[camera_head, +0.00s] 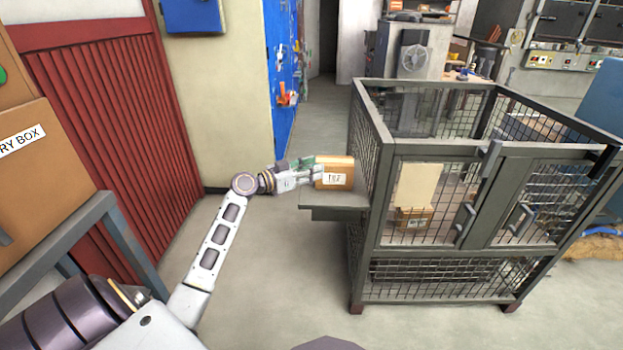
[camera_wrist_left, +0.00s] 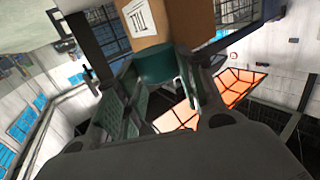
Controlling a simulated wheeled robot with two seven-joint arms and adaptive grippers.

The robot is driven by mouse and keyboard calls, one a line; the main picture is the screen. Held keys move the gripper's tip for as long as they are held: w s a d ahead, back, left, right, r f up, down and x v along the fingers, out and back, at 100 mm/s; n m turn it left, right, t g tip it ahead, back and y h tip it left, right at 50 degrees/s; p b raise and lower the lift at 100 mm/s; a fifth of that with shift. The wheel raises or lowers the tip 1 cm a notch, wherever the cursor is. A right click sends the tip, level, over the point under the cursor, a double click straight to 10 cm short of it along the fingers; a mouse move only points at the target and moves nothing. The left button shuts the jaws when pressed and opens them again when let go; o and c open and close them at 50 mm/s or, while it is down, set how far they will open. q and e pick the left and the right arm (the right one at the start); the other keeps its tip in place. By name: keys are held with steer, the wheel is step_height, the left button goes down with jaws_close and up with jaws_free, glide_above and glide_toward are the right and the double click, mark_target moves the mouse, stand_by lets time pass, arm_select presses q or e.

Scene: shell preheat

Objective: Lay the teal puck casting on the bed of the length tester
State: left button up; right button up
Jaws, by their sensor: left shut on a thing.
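My left gripper (camera_head: 308,174) reaches in from the left at a small grey shelf (camera_head: 335,199) on the side of a mesh cage. In the left wrist view it is shut on the teal puck casting (camera_wrist_left: 157,67), which sits between the fingers. In the head view a bit of teal (camera_head: 305,161) shows just above the fingers. A tan box with a white label (camera_head: 340,168) stands on the shelf right at the fingertips; it also shows in the left wrist view (camera_wrist_left: 180,18). I cannot tell whether this box is the length tester, nor whether the puck touches it.
The grey mesh cage (camera_head: 388,240) with closed doors stands right of the shelf and holds some boxes. A grey-framed stand with brown boxes (camera_head: 40,160) is at the left. A red slatted door (camera_head: 110,110) is behind it. The floor left of the shelf is clear.

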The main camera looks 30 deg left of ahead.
arm_select(q)
step_height(320, 180, up, 10)
steer(key=shift+f+p, duration=0.1)
steer(key=shift+p, duration=0.95)
arm_select(e)
steer(key=f, duration=0.3)
steer(key=shift+d+f+g, duration=0.25)
steer(key=shift+f+g, duration=0.1)
steer(key=shift+g, duration=0.05)
steer(key=shift+r, duration=0.1)
